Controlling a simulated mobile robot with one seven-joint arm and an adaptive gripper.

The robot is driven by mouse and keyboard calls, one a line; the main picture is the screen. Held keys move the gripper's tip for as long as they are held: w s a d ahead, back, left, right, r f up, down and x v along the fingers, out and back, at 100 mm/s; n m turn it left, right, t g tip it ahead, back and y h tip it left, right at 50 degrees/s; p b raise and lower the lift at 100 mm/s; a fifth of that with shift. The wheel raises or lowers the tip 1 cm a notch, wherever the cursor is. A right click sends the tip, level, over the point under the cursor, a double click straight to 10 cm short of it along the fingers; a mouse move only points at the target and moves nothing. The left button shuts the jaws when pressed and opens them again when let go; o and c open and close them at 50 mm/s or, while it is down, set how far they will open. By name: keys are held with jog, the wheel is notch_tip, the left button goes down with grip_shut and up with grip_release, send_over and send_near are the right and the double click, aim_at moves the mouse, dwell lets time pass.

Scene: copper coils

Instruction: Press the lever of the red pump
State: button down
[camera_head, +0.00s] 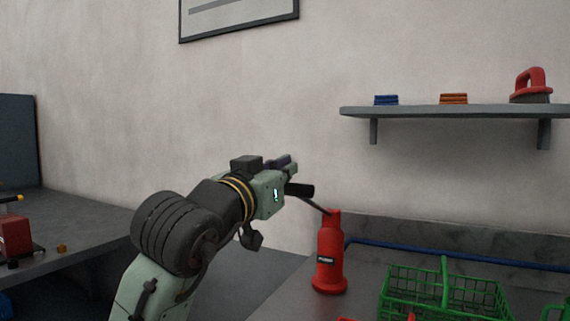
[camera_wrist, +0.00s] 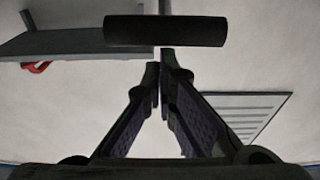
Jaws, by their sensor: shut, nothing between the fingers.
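The red pump (camera_head: 329,258) stands upright on the grey worktop in the head view, with a dark label on its front. Its lever is a thin rod rising to the upper left from the pump's top, ending in a black handle (camera_head: 300,190). In the wrist view the black handle (camera_wrist: 165,31) lies across, just beyond my fingertips. My gripper (camera_wrist: 160,72) is shut and empty, its fingers close together. In the head view my gripper (camera_head: 286,162) is beside and slightly above the handle. I cannot tell whether it touches it.
A green wire basket (camera_head: 445,285) stands right of the pump. A blue hose (camera_head: 450,258) runs along the worktop's back. A wall shelf (camera_head: 450,111) holds blue and orange stacks and a red-handled tool (camera_head: 531,85). Another bench (camera_head: 70,235) is at left.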

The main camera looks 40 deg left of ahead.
jog(key=s+f+t+b, duration=0.2)
jog(key=f+t+b, duration=0.1)
jog(key=f+b, duration=0.6)
jog(key=s+d+f+t+y+b, duration=0.1)
jog(key=f+t+b, duration=0.1)
jog(key=f+b, duration=0.8)
jog(key=shift+s+t+b, duration=0.35)
jog(key=shift+t+b, duration=0.05)
jog(key=shift+b, duration=0.3)
jog(key=shift+r, duration=0.1)
